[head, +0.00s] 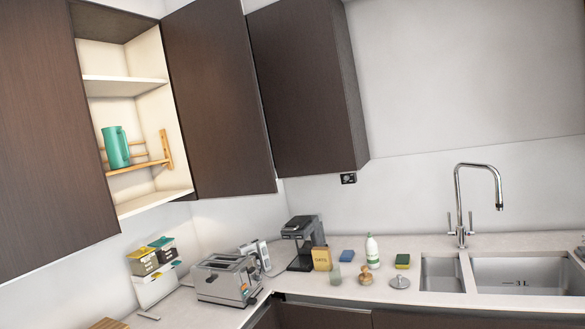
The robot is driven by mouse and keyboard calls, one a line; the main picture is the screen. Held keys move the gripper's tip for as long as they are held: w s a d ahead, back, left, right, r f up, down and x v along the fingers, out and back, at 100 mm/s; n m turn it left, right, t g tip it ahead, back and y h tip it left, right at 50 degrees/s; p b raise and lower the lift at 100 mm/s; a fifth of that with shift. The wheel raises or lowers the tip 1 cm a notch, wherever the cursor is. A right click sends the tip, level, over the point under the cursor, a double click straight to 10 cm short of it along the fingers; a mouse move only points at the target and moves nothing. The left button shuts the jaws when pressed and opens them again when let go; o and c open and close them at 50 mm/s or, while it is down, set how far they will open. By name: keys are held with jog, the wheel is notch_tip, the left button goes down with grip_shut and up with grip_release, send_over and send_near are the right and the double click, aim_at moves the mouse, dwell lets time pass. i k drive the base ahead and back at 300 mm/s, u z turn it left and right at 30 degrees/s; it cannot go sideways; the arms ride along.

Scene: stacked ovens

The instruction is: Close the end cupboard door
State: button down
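An open wall cupboard with a pale interior (105,95) is at the upper left. Its shelves show, and a teal jug (116,147) stands on a wooden rack (167,148) inside. A dark brown door (215,100) stands open at the right side of this opening. I cannot tell from this view whether this is the end cupboard. Another dark wall cupboard (298,95) to the right appears shut. My gripper is not in view.
A dark panel (45,130) fills the far left. Below, the pale worktop holds a toaster (226,279), a coffee machine (303,243), storage jars (150,256) and small items. A sink (525,275) with a tap (460,210) is at the right. Space before the open door looks clear.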

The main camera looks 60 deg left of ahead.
aim_at(210, 56)
jog(key=i, duration=2.75)
jog(key=u, duration=3.2)
jog(key=i, duration=1.05)
